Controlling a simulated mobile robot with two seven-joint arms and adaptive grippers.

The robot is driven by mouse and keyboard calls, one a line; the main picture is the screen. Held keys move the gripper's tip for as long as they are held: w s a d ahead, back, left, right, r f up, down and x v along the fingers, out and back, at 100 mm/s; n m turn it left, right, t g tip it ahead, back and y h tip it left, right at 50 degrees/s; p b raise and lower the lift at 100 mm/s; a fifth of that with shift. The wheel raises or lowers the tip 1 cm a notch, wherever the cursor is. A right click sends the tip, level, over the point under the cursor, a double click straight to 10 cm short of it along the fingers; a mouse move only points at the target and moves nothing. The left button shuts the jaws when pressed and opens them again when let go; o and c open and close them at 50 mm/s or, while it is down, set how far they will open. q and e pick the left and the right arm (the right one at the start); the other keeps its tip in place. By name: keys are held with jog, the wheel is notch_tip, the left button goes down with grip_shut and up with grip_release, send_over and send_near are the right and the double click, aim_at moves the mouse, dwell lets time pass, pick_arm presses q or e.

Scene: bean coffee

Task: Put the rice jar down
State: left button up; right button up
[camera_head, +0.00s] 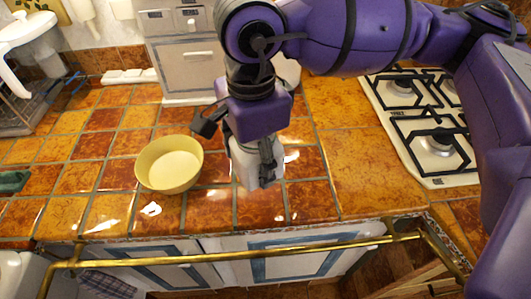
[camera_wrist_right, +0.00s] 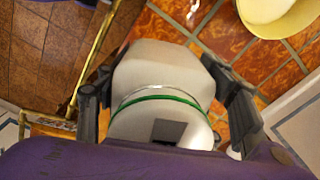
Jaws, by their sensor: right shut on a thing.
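The rice jar (camera_head: 245,165) is a whitish, faceted container under my right gripper (camera_head: 252,160) in the head view, over the front part of the tiled counter. In the right wrist view the jar (camera_wrist_right: 160,70) sits between the two dark fingers of my right gripper (camera_wrist_right: 158,82), with a green band around it and a dark square patch. The gripper is shut on it. The jar looks about upright. I cannot tell whether its base touches the counter. My left gripper is not in view.
A yellow bowl (camera_head: 170,167) stands on the counter (camera_head: 110,175) just left of the jar. A gas hob (camera_head: 428,135) is at the right. A white drawer unit (camera_head: 190,68) stands behind. A brass rail (camera_head: 200,256) runs along the front edge. Tiles right of the jar are clear.

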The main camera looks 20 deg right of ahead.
jog(key=w+d+f, duration=0.1)
jog(key=w+f, duration=0.3)
jog(key=w+d+f, duration=0.1)
jog(key=w, duration=0.1)
jog(key=shift+w+d+f, duration=0.3)
jog(key=shift+w+f, duration=0.1)
jog(key=shift+w+d+f, duration=0.15)
jog(key=shift+w+f, duration=0.35)
jog(key=shift+f, duration=0.1)
jog(key=shift+w+d+f, duration=0.1)
jog(key=shift+w+f, duration=0.05)
jog(key=shift+f, duration=1.55)
jog(key=shift+f, duration=0.1)
jog(key=shift+f, duration=0.15)
jog(key=o, duration=1.7)
notch_tip(320, 180, up, 12)
jog(key=shift+r, duration=0.2)
